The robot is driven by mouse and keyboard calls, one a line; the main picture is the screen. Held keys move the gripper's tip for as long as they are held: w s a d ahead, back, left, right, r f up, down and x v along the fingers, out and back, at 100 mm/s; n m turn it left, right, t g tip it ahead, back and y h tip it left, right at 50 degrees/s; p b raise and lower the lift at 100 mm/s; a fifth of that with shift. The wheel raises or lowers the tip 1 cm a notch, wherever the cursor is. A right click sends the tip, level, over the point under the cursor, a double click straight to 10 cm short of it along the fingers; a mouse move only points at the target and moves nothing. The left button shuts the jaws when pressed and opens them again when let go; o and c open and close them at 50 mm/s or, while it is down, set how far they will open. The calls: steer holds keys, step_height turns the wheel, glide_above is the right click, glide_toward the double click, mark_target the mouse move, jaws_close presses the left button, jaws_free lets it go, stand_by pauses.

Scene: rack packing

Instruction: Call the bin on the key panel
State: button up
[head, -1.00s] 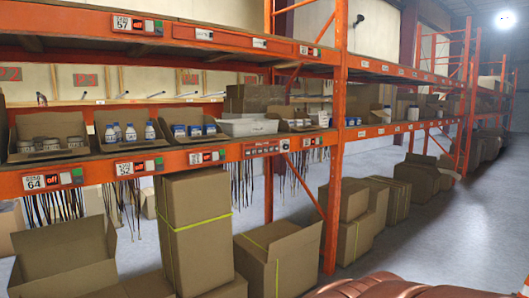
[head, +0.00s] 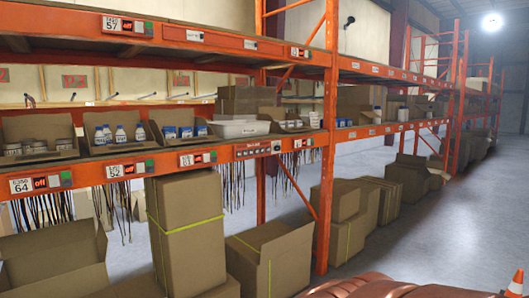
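A dark panel with a row of small keys (head: 258,149) is set on the orange front beam of the middle shelf, below a white bin (head: 240,129). The key markings are too small to read. The white bin stands on the shelf between an open cardboard box of blue-and-white packs (head: 184,132) and another open box (head: 285,124). My gripper is not in view, and nothing is seen touching the panel.
Label units with red displays and green keys (head: 130,168) line the same beam. Tall taped cartons (head: 188,230) and an open carton (head: 270,258) stand under the shelf. Grey floor (head: 440,220) is clear to the right. An orange-and-white cone (head: 516,284) is at the lower right.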

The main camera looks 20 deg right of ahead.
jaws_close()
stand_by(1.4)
